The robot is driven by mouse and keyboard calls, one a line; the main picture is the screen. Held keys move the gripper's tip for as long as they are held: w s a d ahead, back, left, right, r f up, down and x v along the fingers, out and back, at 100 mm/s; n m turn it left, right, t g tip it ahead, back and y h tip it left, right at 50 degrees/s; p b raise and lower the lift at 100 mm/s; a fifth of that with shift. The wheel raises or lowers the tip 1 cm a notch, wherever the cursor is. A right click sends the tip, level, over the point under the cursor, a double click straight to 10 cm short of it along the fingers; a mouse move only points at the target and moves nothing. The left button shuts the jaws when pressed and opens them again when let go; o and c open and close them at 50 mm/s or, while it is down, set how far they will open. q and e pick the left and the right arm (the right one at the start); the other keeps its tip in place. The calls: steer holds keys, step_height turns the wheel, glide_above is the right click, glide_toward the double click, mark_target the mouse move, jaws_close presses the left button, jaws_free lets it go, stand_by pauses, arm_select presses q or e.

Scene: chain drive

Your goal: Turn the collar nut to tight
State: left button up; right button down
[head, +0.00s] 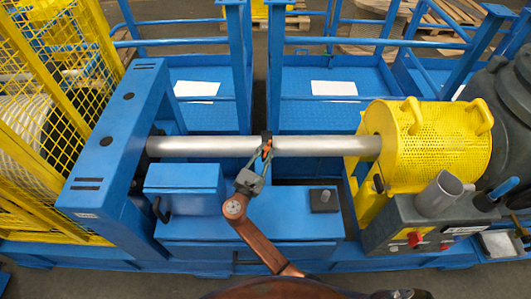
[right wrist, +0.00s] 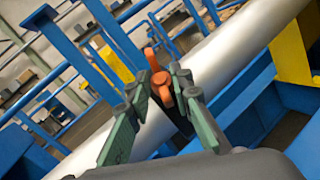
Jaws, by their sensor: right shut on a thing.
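The collar nut (head: 267,148) is a small orange piece with lobes, on a dark collar (head: 266,136) around the long grey shaft. In the right wrist view the orange collar nut (right wrist: 162,79) shows between the green fingers, with one orange lobe standing up beyond them. My right gripper (head: 259,160) reaches up from below to the front of the shaft. It is shut on the collar nut, and its fingers (right wrist: 160,92) hide part of the nut and collar. I cannot tell how tight the nut is. My left gripper is not in view.
The bare shaft (head: 200,146) runs from a blue housing (head: 117,140) to a yellow perforated guard (head: 440,150). Blue posts and rails stand behind. A blue box (head: 184,180) sits below left. A grey mug (head: 438,195) stands on the control box at right.

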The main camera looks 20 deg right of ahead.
steer(key=shift+r+m+g+h, duration=0.15)
steer(key=shift+m+g+h, duration=0.4)
steer(key=shift+m, duration=0.35)
steer(key=c, duration=2)
jaws_free()
steer(key=shift+o, duration=0.2)
step_height(320, 180, up, 10)
